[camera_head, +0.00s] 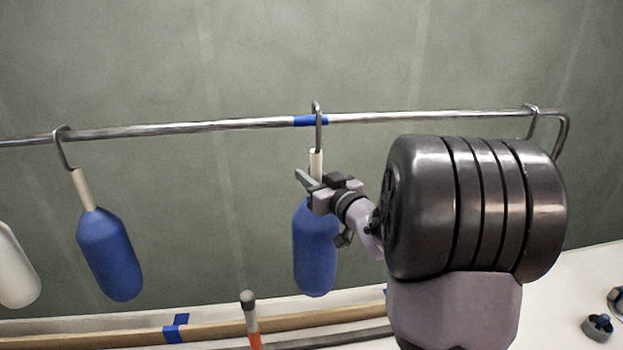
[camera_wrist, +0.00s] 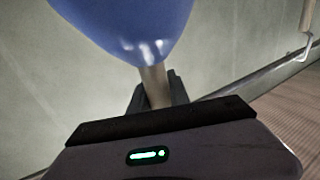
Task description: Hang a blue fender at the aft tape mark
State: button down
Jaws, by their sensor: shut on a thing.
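A blue fender (camera_head: 315,250) hangs upright below the steel rail (camera_head: 220,127). My gripper (camera_head: 316,183) is shut on its cream neck (camera_head: 316,160). In the wrist view the neck (camera_wrist: 155,85) sits between my fingers, with the blue body (camera_wrist: 125,25) beyond. The fender's metal hook (camera_head: 318,125) crosses the rail at the right part of a blue tape mark (camera_head: 305,121), its bend just above the rail. I cannot tell whether the hook bears on the rail. Another blue fender (camera_head: 108,255) hangs tilted from the rail further left.
A white fender (camera_head: 15,270) is cut off at the left edge. A wooden strip (camera_head: 225,328) with blue tape (camera_head: 176,328) runs below, beside an orange-and-grey post (camera_head: 251,318). Small dark round fittings (camera_head: 598,327) lie at lower right. The rail between the two blue fenders is clear.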

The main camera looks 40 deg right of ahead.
jog(key=w+d+f, duration=0.3)
jog(key=w, duration=0.4)
jog(key=shift+w+d, duration=0.3)
jog(key=shift+d, duration=0.05)
dwell(0.4)
jog(key=c, duration=1.1)
grip_release()
jog(key=shift+c, duration=0.2)
jog(key=shift+f, duration=0.1)
